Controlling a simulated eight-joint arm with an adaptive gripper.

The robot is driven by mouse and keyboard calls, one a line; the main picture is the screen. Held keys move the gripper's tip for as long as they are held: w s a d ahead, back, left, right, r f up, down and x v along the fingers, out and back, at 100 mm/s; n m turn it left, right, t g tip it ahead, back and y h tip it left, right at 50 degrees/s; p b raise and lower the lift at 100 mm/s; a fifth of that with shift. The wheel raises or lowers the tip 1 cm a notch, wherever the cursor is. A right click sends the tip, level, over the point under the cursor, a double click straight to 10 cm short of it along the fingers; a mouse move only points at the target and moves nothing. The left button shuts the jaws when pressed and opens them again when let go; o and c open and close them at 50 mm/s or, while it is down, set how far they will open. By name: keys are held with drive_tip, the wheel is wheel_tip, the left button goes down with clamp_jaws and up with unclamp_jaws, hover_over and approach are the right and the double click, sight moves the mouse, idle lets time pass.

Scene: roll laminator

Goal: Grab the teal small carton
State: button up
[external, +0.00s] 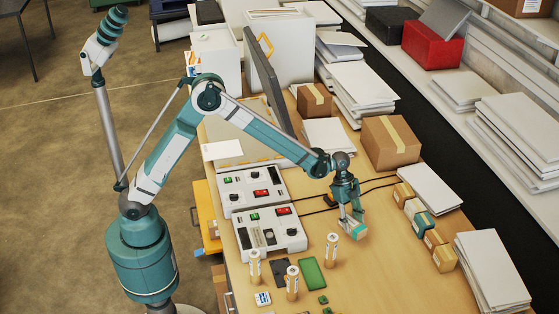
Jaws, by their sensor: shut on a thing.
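My gripper (352,221) points down above the right-middle part of the bench, with its fingers shut on a small carton (360,232). This carton is pale brown with a teal patch on its side; the fingers hide part of it. I cannot tell whether it touches the bench. Another small carton with a teal band (425,222) stands to the right, in a row of small brown cartons (444,258).
Two control boxes (268,234) stand left of my gripper. Upright battery-like cylinders (331,250) and a green board (312,273) are in front. A larger brown box (390,143) stands behind, and paper stacks (490,272) lie at right. Bare bench lies around the held carton.

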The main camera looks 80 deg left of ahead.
sight(355, 225)
drive_tip(key=shift+r, duration=1.85)
drive_tip(key=shift+d, duration=0.1)
